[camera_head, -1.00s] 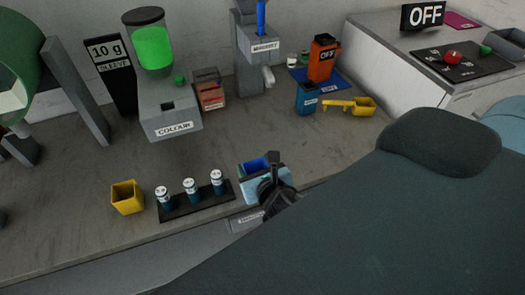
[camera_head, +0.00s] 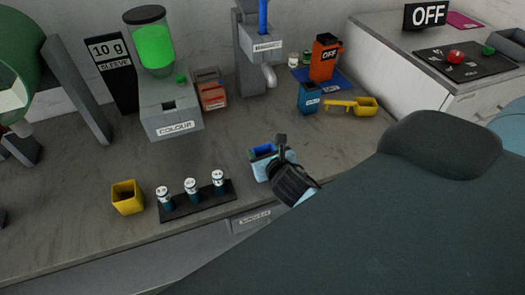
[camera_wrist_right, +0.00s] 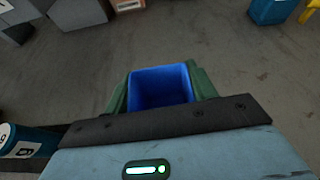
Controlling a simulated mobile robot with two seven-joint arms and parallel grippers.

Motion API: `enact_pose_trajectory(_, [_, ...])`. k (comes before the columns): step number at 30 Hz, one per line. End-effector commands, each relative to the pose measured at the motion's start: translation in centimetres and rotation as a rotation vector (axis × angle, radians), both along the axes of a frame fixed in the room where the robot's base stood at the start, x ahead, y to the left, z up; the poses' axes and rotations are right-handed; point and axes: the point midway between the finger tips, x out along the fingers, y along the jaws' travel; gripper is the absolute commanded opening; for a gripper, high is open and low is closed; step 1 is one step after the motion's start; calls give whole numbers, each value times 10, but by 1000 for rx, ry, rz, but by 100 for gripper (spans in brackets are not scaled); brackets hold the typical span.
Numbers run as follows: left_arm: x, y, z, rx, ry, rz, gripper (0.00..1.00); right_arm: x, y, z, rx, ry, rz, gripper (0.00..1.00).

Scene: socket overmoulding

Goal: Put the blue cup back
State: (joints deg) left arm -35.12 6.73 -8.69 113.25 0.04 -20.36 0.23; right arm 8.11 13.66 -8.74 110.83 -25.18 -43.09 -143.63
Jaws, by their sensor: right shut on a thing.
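My right gripper (camera_head: 267,158) is shut on the blue cup (camera_head: 262,150). The cup is held upright over the grey bench, near its front edge, to the right of the vial rack. In the right wrist view, the blue cup (camera_wrist_right: 162,86) sits between the green finger pads of the gripper (camera_wrist_right: 160,92). Its open top faces the camera and its inside looks plain blue. Its lower part is hidden by the gripper. My left gripper is not in view.
A black rack (camera_head: 198,201) with three vials and a yellow cup (camera_head: 127,197) stand at the front. The bench (camera_head: 215,145) between is clear.

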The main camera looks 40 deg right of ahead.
Motion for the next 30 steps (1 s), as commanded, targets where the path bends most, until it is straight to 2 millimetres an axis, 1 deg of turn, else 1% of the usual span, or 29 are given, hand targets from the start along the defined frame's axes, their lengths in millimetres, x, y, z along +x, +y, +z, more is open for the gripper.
enact_pose_trajectory(1, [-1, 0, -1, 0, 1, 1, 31, 0, 0, -2, 1, 0, 1, 19])
enact_pose_trajectory(8, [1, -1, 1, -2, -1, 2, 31, 0, 0, -1, -1, -3, 2, 19])
enact_pose_trajectory(12, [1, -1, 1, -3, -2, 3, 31, 0, 0, -4, -1, -2, 1, 19])
enact_pose_trajectory(13, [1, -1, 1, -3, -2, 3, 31, 0, 0, -4, -1, -2, 1, 59])
enact_pose_trajectory(15, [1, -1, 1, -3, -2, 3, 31, 0, 0, -4, -1, -2, 1, 68])
enact_pose_trajectory(18, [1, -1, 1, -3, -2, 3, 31, 0, 0, -4, 0, -2, 0, 78])
enact_pose_trajectory(25, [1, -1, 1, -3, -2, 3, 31, 0, 0, -3, -1, -3, 0, 78])
enact_pose_trajectory(28, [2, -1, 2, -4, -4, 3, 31, 0, 1, 0, 0, -4, 1, 78])
enact_pose_trajectory(30, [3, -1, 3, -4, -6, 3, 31, -6, 2, 2, -1, -3, 2, 78])
